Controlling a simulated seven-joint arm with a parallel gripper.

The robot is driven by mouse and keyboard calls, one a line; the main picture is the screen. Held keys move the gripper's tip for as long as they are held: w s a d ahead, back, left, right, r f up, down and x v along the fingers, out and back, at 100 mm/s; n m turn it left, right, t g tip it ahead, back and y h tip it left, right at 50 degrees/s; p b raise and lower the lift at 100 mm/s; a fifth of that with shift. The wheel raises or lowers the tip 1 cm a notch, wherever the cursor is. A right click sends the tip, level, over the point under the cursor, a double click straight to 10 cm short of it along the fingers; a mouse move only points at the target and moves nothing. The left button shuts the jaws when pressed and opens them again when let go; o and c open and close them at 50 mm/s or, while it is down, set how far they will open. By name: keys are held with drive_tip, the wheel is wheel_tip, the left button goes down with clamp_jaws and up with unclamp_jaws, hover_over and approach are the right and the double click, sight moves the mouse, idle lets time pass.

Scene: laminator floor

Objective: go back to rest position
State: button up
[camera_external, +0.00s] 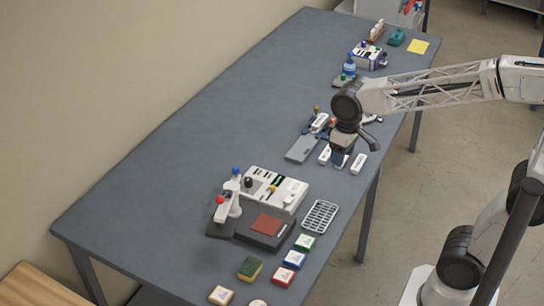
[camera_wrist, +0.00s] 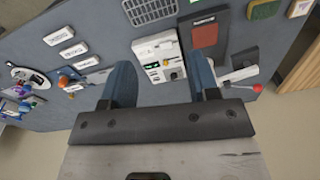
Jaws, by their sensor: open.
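My gripper (camera_external: 341,158) is in the external view above the right middle part of the grey table (camera_external: 190,120), pointing down over small white blocks. In the wrist view my gripper (camera_wrist: 165,85) shows its two blue fingers spread apart, with nothing between them. Part of the white device with a small display (camera_wrist: 160,55) shows beyond the fingers. Whether the fingertips touch anything below cannot be told from the external view, as the arm hides part of that spot.
Around my gripper lie white blocks (camera_external: 358,163) and a grey plate (camera_external: 302,149). Nearer the front stand a white machine (camera_external: 287,190), a red-knobbed press (camera_external: 229,205), a wire rack (camera_external: 320,216) and several coloured boxes (camera_external: 295,259). Bottles stand at the far end. The table's left side is clear.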

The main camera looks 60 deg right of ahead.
drive_tip(key=s+f+n+t, duration=0.1)
drive_tip(key=s+f, duration=0.1)
drive_tip(key=s, duration=1.2)
drive_tip(key=shift+s+a+f+t, duration=0.2)
drive_tip(key=shift+a+f+t, duration=0.1)
drive_tip(key=shift+a+t, duration=0.1)
